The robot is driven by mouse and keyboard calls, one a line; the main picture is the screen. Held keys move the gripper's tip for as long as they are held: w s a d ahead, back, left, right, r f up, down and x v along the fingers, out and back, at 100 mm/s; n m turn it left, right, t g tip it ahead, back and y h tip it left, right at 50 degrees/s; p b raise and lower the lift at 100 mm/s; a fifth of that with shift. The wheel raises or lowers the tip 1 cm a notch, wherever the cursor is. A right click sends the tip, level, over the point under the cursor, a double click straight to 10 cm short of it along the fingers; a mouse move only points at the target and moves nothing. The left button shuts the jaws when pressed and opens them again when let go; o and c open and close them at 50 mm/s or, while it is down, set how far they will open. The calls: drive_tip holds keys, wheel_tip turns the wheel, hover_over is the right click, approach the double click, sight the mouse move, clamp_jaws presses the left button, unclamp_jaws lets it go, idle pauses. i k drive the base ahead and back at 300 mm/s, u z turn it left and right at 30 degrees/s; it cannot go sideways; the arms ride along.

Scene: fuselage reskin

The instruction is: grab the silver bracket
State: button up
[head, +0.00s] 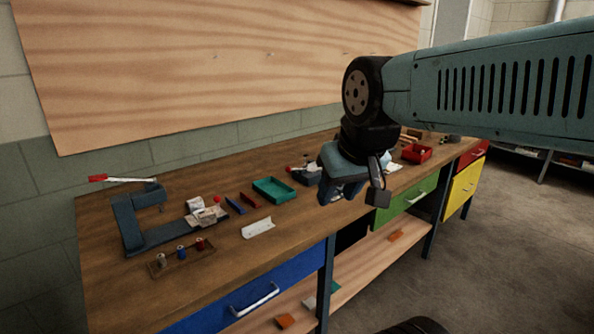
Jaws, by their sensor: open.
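The silver bracket (258,229) is a small pale angled piece lying flat on the wooden workbench (215,265), near its front edge. My gripper (339,198) hangs above the bench's front edge, to the right of the bracket and apart from it. It points downward and its jaws are open. I see nothing between the jaws, though the wrist partly hides them.
A teal tray (274,190), a blue C-shaped tool (130,225) and a small rack with coloured pieces (181,256) stand around the bracket. A red bin (416,153) is farther right. Bare bench top lies in front of the bracket.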

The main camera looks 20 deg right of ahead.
sight(313, 166)
drive_tip(key=z, duration=0.45)
drive_tip(key=i, duration=1.05)
drive_tip(key=u, duration=0.5)
